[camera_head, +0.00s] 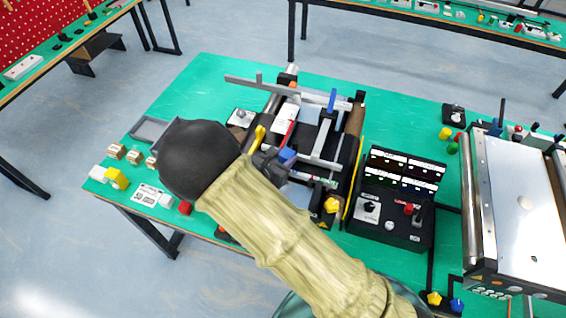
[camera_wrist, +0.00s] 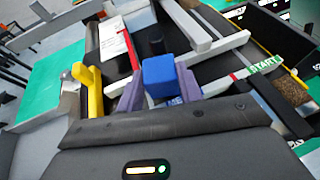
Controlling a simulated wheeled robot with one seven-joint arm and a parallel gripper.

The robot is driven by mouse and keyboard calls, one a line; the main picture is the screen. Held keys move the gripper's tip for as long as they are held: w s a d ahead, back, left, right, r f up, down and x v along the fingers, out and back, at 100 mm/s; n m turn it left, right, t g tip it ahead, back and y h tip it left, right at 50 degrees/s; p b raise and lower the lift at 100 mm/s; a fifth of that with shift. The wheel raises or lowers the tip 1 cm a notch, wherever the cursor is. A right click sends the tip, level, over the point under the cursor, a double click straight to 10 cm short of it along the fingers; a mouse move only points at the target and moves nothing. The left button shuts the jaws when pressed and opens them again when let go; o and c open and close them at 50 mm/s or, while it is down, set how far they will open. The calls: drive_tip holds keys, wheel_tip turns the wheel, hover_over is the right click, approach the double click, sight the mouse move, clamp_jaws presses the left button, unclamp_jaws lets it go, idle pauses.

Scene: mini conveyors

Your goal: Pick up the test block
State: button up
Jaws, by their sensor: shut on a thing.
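The test block appears to be the blue cube (camera_wrist: 159,76), seen in the wrist view between the two greyish-purple fingers of my gripper (camera_wrist: 159,88). My gripper is shut on it. In the head view the blue block (camera_head: 287,156) shows just past the end of my arm, over the mini conveyor (camera_head: 318,162). My arm hides much of the gripper there. I cannot tell whether the block touches the belt.
Grey guide bars (camera_head: 290,88), a yellow lever (camera_wrist: 92,88) and a white label card (camera_wrist: 112,38) surround the gripper. A black control box (camera_head: 400,195) stands right of the conveyor. Wooden blocks (camera_head: 116,151) lie at left. A larger conveyor (camera_head: 515,200) is at far right.

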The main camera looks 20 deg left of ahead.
drive_tip(key=s+a+b, duration=0.2)
drive_tip(key=s+b, duration=0.1)
drive_tip(key=s, duration=0.5)
drive_tip(key=s+a+r+b, duration=0.1)
drive_tip(key=s+a+b, duration=0.2)
drive_tip(key=s, duration=0.6)
drive_tip(key=shift+a+r, duration=0.2)
drive_tip(key=shift+a, duration=0.15)
